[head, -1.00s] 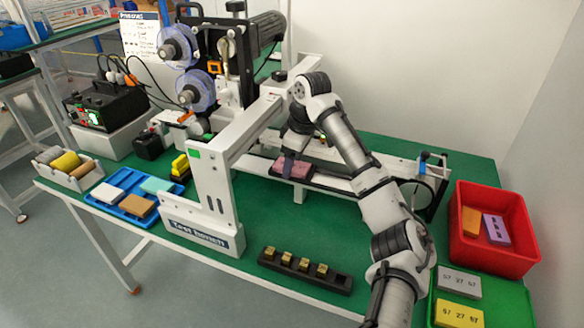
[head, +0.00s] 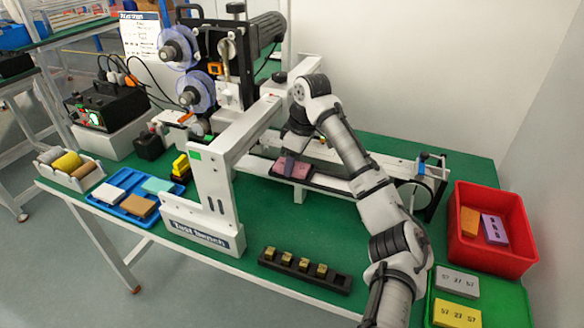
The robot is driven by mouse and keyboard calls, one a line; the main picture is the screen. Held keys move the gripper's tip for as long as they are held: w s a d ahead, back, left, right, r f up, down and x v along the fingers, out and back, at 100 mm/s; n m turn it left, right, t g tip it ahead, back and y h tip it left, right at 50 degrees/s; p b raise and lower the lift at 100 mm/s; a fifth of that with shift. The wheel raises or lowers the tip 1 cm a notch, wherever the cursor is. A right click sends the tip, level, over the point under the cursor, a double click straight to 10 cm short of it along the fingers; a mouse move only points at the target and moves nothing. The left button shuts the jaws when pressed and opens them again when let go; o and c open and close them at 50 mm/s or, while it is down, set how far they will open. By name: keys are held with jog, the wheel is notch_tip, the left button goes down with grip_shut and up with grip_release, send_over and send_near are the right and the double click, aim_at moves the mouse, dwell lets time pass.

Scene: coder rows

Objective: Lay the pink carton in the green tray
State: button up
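The far finger is hidden, so I cannot tell whether the gripper has closed on the carton. The green tray (head: 512,304) is at the lower right and is cut off by the frame's bottom edge. A grey carton (head: 458,281) and a yellow carton (head: 457,313) lie along its left side, and its right part is bare.
A red bin (head: 518,262) with an orange and a purple carton stands behind the green tray. The machine's white frame (head: 207,185) rises left of my gripper. A black strip with several brass pieces (head: 304,272) lies at the bench's front. A blue tray (head: 112,207) is further left.

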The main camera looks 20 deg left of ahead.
jog(key=shift+c, duration=0.6)
jog(key=shift+r+p, duration=2.45)
jog(key=shift+r, duration=0.1)
jog(key=shift+f, duration=0.1)
